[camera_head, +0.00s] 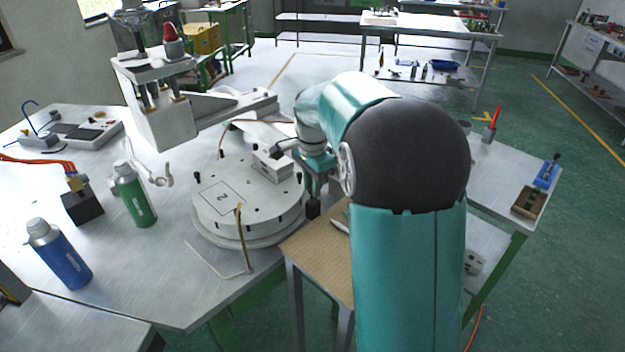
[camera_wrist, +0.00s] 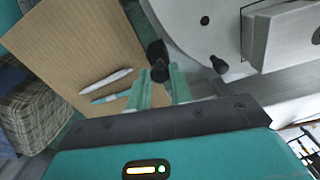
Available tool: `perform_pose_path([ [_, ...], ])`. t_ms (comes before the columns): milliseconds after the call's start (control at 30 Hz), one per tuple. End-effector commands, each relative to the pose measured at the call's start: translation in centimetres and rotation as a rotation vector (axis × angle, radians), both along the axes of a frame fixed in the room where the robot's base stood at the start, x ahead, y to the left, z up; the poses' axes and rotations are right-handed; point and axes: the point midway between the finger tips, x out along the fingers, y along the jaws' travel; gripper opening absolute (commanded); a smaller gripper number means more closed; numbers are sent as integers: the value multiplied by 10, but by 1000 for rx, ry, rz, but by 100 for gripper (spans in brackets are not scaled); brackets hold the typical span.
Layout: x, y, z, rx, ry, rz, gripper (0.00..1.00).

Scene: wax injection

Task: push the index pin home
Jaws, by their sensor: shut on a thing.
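The round pale turntable (camera_head: 222,208), marked with a 2, sits on the metal table. The black-headed index pin (camera_wrist: 158,58) stands at the turntable's rim in the wrist view. In the head view a black block-like part (camera_head: 313,207) shows at the rim, just below my gripper (camera_head: 314,180). My gripper (camera_wrist: 161,82) is shut on the index pin, with a teal finger on either side of it. How deep the pin sits is hidden from both views.
A grey mould block (camera_head: 272,163) lies on the turntable; short black knobs (camera_wrist: 219,65) stand near its edge. A cardboard-topped stand (camera_head: 318,254) adjoins, with two pens (camera_wrist: 108,85) on it. Green (camera_head: 135,195) and blue (camera_head: 60,255) bottles stand left. The injection press (camera_head: 160,110) is behind.

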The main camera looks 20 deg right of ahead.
Motion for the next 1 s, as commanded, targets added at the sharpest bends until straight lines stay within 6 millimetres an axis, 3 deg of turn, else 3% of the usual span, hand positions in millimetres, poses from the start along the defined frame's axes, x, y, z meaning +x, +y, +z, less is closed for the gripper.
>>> perform_pose_path([
  [167, -1, 0, -4, 1, 7, 0, 0],
  [200, -1, 0, -4, 1, 7, 0, 27],
  [300, -1, 0, -4, 1, 6, 0, 43],
  [667, 0, 0, 3, 0, 4, 0, 43],
  [767, 0, 0, 15, 0, 2, 0, 43],
  [1000, 0, 0, 65, -1, 0, 1, 43],
])
